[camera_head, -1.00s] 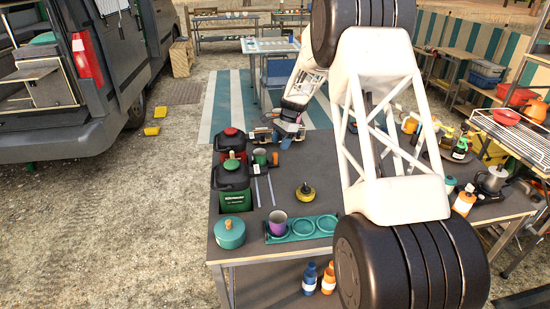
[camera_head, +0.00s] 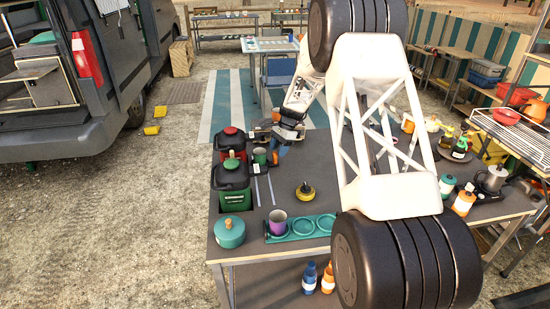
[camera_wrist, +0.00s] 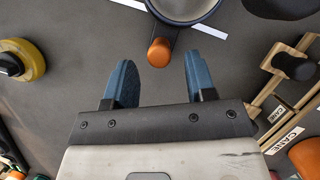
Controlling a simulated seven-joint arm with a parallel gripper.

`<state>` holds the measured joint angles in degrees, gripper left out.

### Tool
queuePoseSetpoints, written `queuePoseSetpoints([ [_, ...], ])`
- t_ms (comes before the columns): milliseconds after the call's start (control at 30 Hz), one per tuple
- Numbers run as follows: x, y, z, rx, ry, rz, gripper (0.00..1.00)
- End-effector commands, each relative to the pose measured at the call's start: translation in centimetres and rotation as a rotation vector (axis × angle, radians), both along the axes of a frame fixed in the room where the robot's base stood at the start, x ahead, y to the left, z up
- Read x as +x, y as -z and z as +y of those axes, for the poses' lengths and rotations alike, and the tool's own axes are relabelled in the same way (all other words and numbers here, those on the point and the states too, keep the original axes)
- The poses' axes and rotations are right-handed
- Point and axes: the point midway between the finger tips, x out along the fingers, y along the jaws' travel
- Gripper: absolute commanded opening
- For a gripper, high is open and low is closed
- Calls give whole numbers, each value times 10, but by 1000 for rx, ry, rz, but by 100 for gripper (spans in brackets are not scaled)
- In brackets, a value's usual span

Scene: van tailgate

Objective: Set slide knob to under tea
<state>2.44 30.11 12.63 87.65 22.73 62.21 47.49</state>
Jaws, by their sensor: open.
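My gripper (camera_wrist: 160,78) is open, with its two blue fingers apart and nothing clamped between them. An orange rounded knob-like piece (camera_wrist: 159,52) is just ahead of the gap between the fingertips in the wrist view. It joins a short dark stem by a round pale-lined vessel (camera_wrist: 185,8); I cannot tell whether this is the slide knob. In the head view my gripper (camera_head: 282,150) is low over the table, beside a green cup (camera_head: 260,156). No "tea" label is readable.
A yellow-and-black round object (camera_wrist: 22,60) lies left in the wrist view. White strips (camera_head: 257,190) mark the grey table. Red (camera_head: 230,142) and green (camera_head: 232,185) canisters, a teal pot (camera_head: 229,232) and a mug on a teal tray (camera_head: 303,227) stand nearby.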

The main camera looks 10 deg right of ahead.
Motion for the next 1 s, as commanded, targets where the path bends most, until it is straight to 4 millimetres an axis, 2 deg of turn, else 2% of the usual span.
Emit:
queuePoseSetpoints([
  [100, -2, 14, 5, 0, 0, 1, 51],
  [300, -5, 31, 12, 0, -1, 0, 51],
  [733, -6, 38, 14, -1, -1, -1, 51],
  [767, -6, 37, 14, -1, -1, -1, 49],
  [1000, -6, 37, 14, -1, -1, -1, 12],
])
